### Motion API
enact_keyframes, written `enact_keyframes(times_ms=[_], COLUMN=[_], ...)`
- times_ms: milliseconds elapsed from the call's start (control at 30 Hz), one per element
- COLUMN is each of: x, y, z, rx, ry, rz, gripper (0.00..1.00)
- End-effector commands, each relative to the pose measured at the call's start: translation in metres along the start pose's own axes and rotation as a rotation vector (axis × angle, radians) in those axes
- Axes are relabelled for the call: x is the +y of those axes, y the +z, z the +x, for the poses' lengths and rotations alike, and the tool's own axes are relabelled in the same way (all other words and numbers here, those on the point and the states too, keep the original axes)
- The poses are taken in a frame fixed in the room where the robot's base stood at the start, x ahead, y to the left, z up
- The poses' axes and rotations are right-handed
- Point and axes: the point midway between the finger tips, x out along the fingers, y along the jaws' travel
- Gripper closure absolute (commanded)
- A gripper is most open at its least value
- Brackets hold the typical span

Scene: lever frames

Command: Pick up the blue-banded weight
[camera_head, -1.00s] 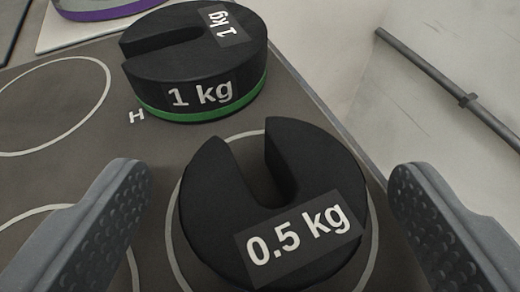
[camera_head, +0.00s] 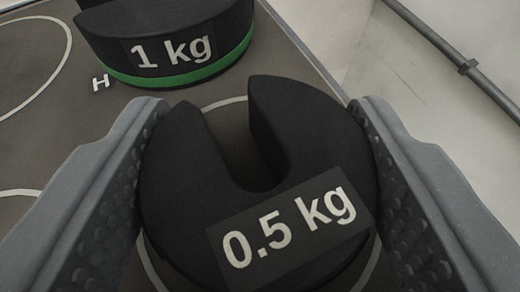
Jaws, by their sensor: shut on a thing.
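A black slotted weight (camera_head: 310,150) labelled "0.5 kg" fills the middle of the view, its slot facing away from me. No blue band shows on it; its side is mostly hidden from this angle. My gripper (camera_head: 258,125) is shut on this weight, with one grey studded finger against its left side and the other against its right side. The weight is over a white ring marked on the dark board, and I cannot tell whether it touches the board.
A larger black weight (camera_head: 170,50) labelled "1 kg" with a green band stands behind, to the left, next to a letter H. The dark board (camera_head: 40,130) has white rings. Its right edge borders a pale surface with a grey rod (camera_head: 440,50).

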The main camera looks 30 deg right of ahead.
Motion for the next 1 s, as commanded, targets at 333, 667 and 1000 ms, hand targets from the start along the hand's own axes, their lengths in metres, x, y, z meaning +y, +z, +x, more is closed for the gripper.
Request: enact_keyframes(times_ms=[333,667,1000], x=[0.000,0.022,0.061], y=[-0.036,-0.025,-0.014], z=[-0.015,-0.040,-0.083], rx=[0.002,0.001,0.002], ry=[0.000,0.000,-0.001], rz=[0.003,-0.001,0.001], gripper=[0.75,0.75,0.75])
